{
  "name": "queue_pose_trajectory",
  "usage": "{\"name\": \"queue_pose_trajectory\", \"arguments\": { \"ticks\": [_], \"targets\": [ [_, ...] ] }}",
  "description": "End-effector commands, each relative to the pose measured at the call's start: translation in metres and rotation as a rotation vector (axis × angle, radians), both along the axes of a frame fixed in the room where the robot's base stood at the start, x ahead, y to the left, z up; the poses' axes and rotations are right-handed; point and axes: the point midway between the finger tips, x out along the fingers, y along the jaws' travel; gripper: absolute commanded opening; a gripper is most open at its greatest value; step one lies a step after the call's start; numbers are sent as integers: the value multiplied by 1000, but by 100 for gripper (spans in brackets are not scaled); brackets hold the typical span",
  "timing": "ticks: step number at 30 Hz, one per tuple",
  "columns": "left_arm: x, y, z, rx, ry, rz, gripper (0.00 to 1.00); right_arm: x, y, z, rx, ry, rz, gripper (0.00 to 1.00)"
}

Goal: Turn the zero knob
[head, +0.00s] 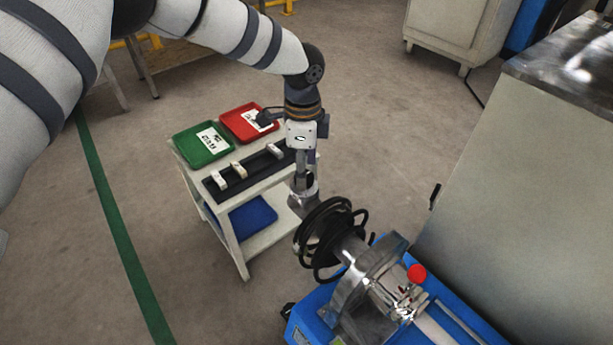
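A testing machine with a blue base (455,318) and a grey metal housing stands at the lower right. A red ball knob (416,274) sits on top of its metal parts. No part is clearly marked as the zero knob, so I cannot tell which one it is. My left gripper (303,187) points down beside the trolley's right edge, above and left of the machine's black ringed part (328,238). A small grey metal part (302,201) is right under its fingertips; I cannot tell whether they touch or grip it. My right gripper is not in view.
A pale trolley (232,246) holds a green tray (203,146), a red tray (248,122) and a dark rack (238,180) with several light pieces. A blue tray (253,217) lies on its lower shelf. A large grey cabinet (535,170) stands right of the machine. The left floor is clear.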

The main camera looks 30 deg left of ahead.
Motion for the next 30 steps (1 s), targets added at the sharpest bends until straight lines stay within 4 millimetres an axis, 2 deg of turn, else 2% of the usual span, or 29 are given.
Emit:
{"name": "queue_pose_trajectory", "arguments": {
  "ticks": [1, 3, 12, 14, 18, 19, 30],
  "targets": [
    [0, 0, -10, 0, 3, 0, 54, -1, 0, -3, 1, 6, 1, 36],
    [0, 0, -16, 0, 1, 0, 54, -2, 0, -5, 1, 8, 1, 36],
    [0, 0, -18, -1, -2, 1, 54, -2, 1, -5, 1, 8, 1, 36],
    [0, 0, -18, -1, -2, 1, 43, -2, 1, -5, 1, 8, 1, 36],
    [0, 0, -18, 0, -1, 0, 11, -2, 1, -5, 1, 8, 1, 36],
    [0, 0, -18, 0, -1, 1, 6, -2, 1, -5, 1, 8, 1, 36],
    [0, 0, -16, 1, -3, 50, 6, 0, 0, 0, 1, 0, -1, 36]
  ]
}}
